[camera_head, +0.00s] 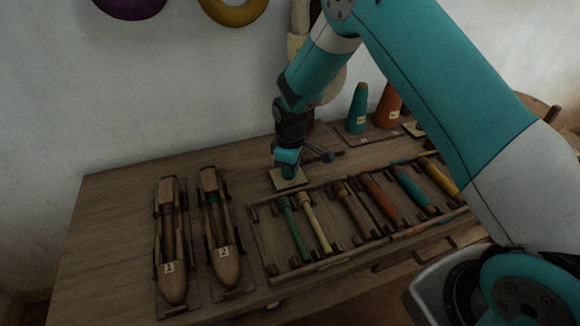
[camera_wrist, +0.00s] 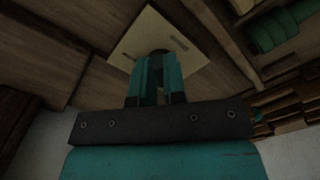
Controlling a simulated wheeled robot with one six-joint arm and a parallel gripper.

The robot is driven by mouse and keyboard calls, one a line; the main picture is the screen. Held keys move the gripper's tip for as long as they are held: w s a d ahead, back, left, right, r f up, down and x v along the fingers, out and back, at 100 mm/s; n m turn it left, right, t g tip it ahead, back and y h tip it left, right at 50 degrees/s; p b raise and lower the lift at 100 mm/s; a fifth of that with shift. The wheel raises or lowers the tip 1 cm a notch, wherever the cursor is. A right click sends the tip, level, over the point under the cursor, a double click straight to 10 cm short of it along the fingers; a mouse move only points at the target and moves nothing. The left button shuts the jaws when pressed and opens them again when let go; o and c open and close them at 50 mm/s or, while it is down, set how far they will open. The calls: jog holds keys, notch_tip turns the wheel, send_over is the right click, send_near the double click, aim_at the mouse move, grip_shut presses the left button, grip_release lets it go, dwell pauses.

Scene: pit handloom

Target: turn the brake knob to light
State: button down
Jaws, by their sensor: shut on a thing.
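The brake knob (camera_wrist: 160,51) is a small dark piece on a square cream plate (camera_wrist: 133,43) with short dark marks. In the wrist view only its top edge shows between the teal fingertips. In the head view the plate (camera_head: 279,184) lies on the table behind the bobbin tray, and my gripper hides the knob. My gripper (camera_head: 288,170) points down over the plate, shut on the knob; it also shows in the wrist view (camera_wrist: 159,65). I cannot read which mark the knob points to.
A wooden tray (camera_head: 256,232) of coloured bobbins lies just in front of the plate. Two shuttles, numbered 1 (camera_head: 172,260) and 2 (camera_head: 222,250), lie at left. A dark wooden holder (camera_head: 322,153) and a teal cone (camera_head: 357,112) stand to the right. The table's left end is bare.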

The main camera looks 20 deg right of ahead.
jog(key=m+p, duration=0.1)
jog(key=m, duration=0.4)
jog(key=shift+s+a+r, duration=0.1)
jog(key=m+p, duration=0.1)
jog(key=m, duration=0.4)
jog(key=shift+a, duration=0.1)
dwell(0.5)
jog(key=c, duration=1.2)
grip_release()
notch_tip(320, 180, up, 17)
jog(key=shift+r+p, duration=0.15)
jog(key=shift+p, duration=0.35)
